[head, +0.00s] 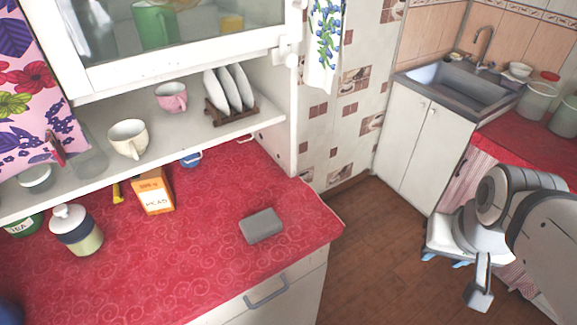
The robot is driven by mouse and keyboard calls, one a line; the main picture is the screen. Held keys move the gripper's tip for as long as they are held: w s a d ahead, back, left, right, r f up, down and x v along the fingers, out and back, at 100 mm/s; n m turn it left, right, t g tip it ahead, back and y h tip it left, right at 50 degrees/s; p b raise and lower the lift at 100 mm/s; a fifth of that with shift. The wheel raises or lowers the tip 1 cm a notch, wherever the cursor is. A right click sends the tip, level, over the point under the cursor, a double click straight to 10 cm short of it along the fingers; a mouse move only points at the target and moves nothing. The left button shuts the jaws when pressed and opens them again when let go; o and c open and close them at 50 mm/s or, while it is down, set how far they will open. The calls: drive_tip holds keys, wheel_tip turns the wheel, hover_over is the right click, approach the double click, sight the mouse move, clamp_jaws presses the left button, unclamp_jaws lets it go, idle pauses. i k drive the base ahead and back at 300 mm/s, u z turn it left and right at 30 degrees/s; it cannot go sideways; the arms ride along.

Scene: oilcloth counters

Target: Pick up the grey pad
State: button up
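The grey pad (261,226) is a small rounded block lying flat on the red patterned counter (215,270), near its right front corner. Nothing covers it. My arm comes in from the right edge, and its end with my gripper (479,292) hangs over the floor, well to the right of the pad and apart from it. The fingers do not show clearly enough to tell whether they are open or shut.
A shelf above holds cups (128,138) and a plate rack (231,112). The counter around the pad is clear. A sink (462,88) stands at back right.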

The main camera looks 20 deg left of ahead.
sight(258, 226)
drive_tip(key=z, duration=0.1)
drive_tip(key=k, duration=0.45)
drive_tip(key=u, duration=1.4)
drive_tip(key=i, duration=0.45)
drive_tip(key=z, duration=0.15)
